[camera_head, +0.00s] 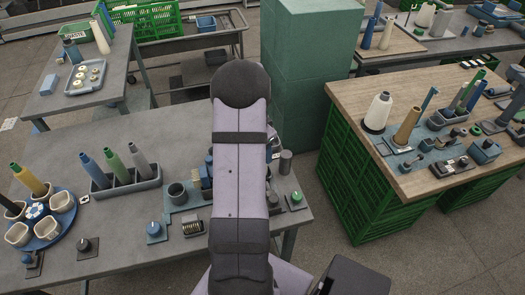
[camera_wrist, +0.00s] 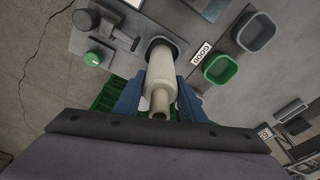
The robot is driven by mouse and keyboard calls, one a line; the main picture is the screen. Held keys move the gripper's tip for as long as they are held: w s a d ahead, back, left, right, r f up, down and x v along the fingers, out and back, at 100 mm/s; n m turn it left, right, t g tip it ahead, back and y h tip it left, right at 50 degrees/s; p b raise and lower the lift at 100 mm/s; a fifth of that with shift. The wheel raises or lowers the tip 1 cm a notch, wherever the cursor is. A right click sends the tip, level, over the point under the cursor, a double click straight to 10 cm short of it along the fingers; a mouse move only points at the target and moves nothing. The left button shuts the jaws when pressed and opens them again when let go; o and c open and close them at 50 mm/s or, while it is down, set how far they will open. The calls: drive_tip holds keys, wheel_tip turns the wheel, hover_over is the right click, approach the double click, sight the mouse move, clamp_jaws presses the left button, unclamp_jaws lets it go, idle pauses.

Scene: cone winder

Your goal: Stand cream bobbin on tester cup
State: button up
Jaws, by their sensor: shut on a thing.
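In the wrist view the cream bobbin (camera_wrist: 160,72) is between the two blue fingers of my gripper (camera_wrist: 158,98), which is shut on it. Its narrow hollow end points toward the camera and its wider end points away. The wide end lines up with a dark-rimmed grey cup (camera_wrist: 172,42), seemingly the tester cup. I cannot tell whether the bobbin touches the cup or is just above it. In the head view my arm hides the gripper, the bobbin and this cup.
In the wrist view a green knob (camera_wrist: 92,57) is left of the cup; a green bin (camera_wrist: 221,69) and a grey bin (camera_wrist: 257,32) are right. In the head view a rack of cones (camera_head: 124,180) and a blue carousel (camera_head: 70,220) stand on the left table.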

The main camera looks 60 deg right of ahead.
drive_tip(key=o, duration=1.1)
drive_tip(key=shift+r, duration=0.1)
drive_tip(key=shift+w+a+r+b, duration=0.15)
drive_tip(key=shift+r+b, duration=0.2)
drive_tip(key=shift+r, duration=0.85)
drive_tip(key=shift+a+r+b, duration=0.2)
drive_tip(key=shift+r+b, duration=0.2)
drive_tip(key=shift+r, duration=0.75)
drive_tip(key=shift+w+a+r+b, duration=0.15)
drive_tip(key=shift+r+b, duration=0.2)
drive_tip(key=shift+r, duration=0.85)
drive_tip(key=shift+s, duration=0.1)
